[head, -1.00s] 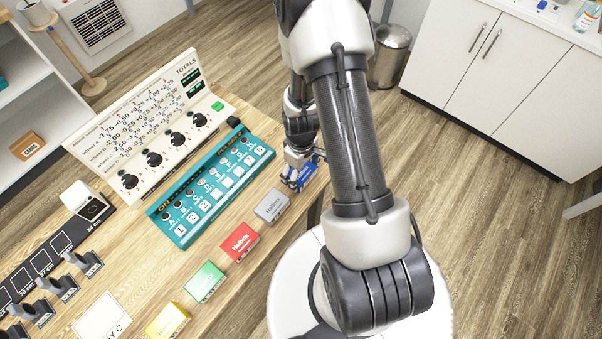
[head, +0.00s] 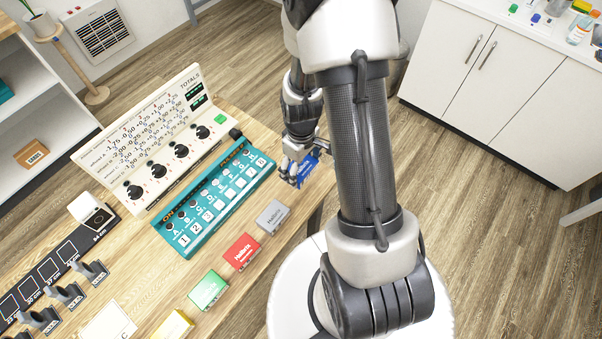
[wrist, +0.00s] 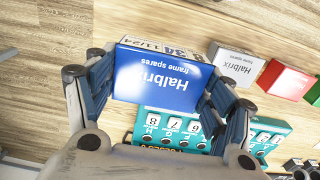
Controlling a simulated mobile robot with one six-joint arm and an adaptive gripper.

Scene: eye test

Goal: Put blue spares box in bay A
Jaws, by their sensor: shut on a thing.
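The blue spares box (head: 308,170), a small blue box marked Halbrix, is held in the air near the right end of the table. In the wrist view the blue box (wrist: 158,80) fills the space between the fingers, its "frame spares" label upside down. My gripper (head: 298,168) is shut on it, with a finger on either side. A white card (head: 108,325) at the lower left of the head view reads "AY C", its edge cut off. I see no bay A marking.
Grey (head: 272,216), red (head: 241,251), green (head: 207,289) and yellow (head: 173,325) boxes line the table's near edge. A teal button panel (head: 213,203) and an upright totals board (head: 150,150) stand behind them. Dark holders (head: 65,294) stand at the left.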

